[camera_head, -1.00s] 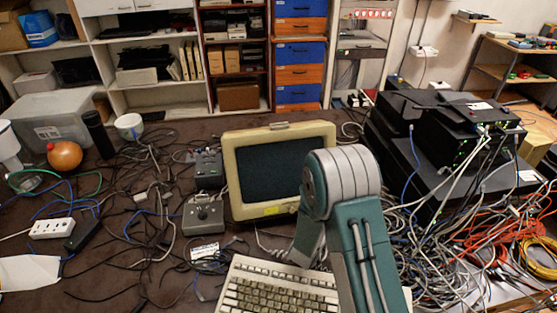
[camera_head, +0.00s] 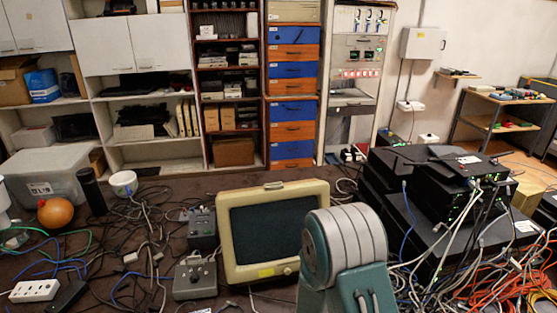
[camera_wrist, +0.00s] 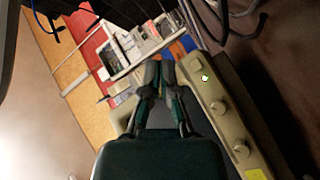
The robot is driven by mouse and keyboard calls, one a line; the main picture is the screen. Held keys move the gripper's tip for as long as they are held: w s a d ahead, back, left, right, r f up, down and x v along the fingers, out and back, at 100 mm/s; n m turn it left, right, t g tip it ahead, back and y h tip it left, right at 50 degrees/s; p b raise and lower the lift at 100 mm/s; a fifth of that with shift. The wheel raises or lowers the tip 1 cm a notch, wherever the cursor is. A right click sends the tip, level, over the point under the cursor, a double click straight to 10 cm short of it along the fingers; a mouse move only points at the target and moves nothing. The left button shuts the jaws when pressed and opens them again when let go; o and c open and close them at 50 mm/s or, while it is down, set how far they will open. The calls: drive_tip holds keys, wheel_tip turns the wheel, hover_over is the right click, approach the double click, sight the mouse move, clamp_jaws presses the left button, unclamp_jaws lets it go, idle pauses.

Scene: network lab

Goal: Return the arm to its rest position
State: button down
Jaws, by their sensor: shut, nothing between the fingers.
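My arm, grey and teal, rises at the lower right of the head view, in front of the right edge of the old beige monitor (camera_head: 300,265). My gripper is out of the head view. In the wrist view my gripper (camera_wrist: 166,62) shows with its two fingers together, shut and empty. Close to its right is the beige monitor's front strip with knobs (camera_wrist: 217,107). I cannot tell whether the fingers touch it.
The brown table is crowded with cables. A grey control box (camera_head: 195,280) and an orange ball (camera_head: 55,212) are to the left. Black network devices (camera_head: 440,195) with tangled cables stand to the right. Shelves and blue and orange drawers (camera_head: 293,90) stand behind.

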drive_tip(key=s+a+r+m+g+y, duration=0.15)
drive_tip(key=r+y, duration=0.25)
drive_tip(key=r, duration=0.5)
drive_tip(key=s+a+r+m+g+y, duration=0.1)
drive_tip(key=s+a+r+m+y, duration=0.2)
drive_tip(key=r, duration=0.5)
drive_tip(key=s+d+r+g, duration=0.2)
drive_tip(key=s+r, duration=0.2)
drive_tip(key=s, duration=0.8)
drive_tip(key=s+d+r+m+g+y, duration=0.1)
drive_tip(key=s+d+r+g, duration=0.1)
drive_tip(key=s, duration=0.9)
wheel_tip(320, 180, up, 2)
drive_tip(key=shift+s+d+r+g, duration=0.15)
drive_tip(key=shift+s+g, duration=0.25)
drive_tip(key=shift+g, duration=0.45)
